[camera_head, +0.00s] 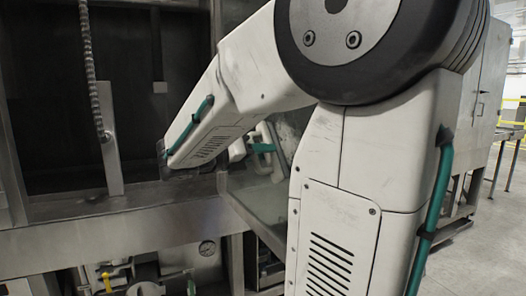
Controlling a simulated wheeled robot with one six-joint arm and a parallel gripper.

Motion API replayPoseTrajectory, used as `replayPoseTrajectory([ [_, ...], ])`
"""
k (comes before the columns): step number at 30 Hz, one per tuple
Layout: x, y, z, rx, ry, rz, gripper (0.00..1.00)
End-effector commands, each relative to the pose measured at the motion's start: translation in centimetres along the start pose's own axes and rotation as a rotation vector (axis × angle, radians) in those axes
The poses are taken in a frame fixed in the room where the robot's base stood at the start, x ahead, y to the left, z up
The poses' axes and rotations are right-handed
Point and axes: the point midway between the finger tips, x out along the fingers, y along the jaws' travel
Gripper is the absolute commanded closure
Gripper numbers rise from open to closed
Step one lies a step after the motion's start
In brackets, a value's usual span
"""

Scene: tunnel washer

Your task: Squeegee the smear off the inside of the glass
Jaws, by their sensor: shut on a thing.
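My own white arm fills the middle and right of the view and hides much of the scene. My gripper cannot be made out; the forearm covers the area around its end. A small white and teal part (263,147) shows in the gap under the forearm, and I cannot tell whether it belongs to my wrist or to a held tool. Behind it is a pale greenish, glass-like panel (262,203), partly hidden by my arm. No smear and no squeegee can be clearly made out.
A dark machine opening (45,110) with a metal sill (110,228) lies at the left. A ribbed hose (88,60) hangs there. Below are pipes and a gauge (207,248). A grey cabinet (492,95) and open floor (480,245) are at the right.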

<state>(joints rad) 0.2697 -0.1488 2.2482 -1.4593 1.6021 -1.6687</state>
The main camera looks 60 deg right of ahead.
Motion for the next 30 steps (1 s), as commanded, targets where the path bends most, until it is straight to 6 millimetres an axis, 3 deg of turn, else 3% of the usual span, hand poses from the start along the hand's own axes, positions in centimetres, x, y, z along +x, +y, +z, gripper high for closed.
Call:
replayPoseTrajectory([
  [30,-0.6,-5.2,-3.9,0.001,0.000,-0.001,0.88],
])
